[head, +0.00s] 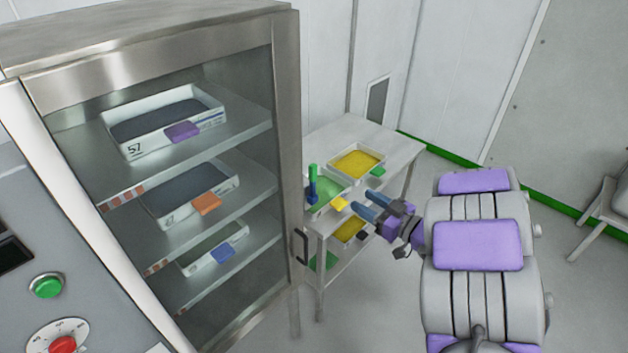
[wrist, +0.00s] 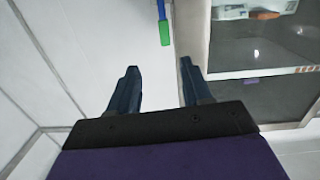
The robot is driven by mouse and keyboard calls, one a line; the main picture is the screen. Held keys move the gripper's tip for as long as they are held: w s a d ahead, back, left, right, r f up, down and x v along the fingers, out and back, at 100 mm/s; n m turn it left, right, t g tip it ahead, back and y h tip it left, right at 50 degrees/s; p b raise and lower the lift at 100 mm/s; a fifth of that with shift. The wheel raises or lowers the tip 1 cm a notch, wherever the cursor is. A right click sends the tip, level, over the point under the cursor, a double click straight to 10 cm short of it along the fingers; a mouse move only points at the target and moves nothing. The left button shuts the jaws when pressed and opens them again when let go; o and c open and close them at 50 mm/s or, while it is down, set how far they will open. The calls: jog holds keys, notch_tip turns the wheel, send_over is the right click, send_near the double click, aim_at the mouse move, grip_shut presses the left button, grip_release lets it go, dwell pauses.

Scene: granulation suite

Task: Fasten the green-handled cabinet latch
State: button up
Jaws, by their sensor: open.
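The glass-fronted steel cabinet (head: 287,130) stands at the left in the head view; its door looks closed or nearly so. The latch's green handle (head: 313,173) stands upright on a blue part, just right of the cabinet's front edge. In the wrist view the green handle (wrist: 165,33) is near the top, on a thin blue-purple bar, beside the cabinet frame (wrist: 190,28). My gripper (head: 364,201) is open and empty, right of and apart from the handle. In the wrist view its fingertips (wrist: 159,66) lie below the handle, nothing between them.
A dark door pull (head: 301,246) sticks out from the cabinet's front edge. Behind, a white shelved table (head: 358,131) holds trays of yellow and green material. A grey control panel (head: 60,310) is at lower left. Floor right of my arm is mostly clear.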

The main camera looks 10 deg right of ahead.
jog(key=b, duration=0.1)
send_near(316, 172)
jog(key=w+a, duration=0.1)
jog(key=a, duration=0.1)
jog(key=shift+y, duration=0.4)
jog(key=w, duration=0.1)
jog(key=w+a, duration=0.1)
jog(key=w, duration=0.1)
jog(key=w+a+b, duration=0.1)
jog(key=w, duration=0.1)
jog(key=shift+w+f, duration=0.2)
jog(key=shift+f, duration=0.1)
jog(key=shift+w+a+r, duration=0.1)
jog(key=shift+w+a, duration=0.2)
jog(key=shift+a, duration=0.45)
jog(key=shift+d, duration=0.45)
jog(key=c, duration=0.4)
jog(key=shift+a, duration=0.15)
grip_shut()
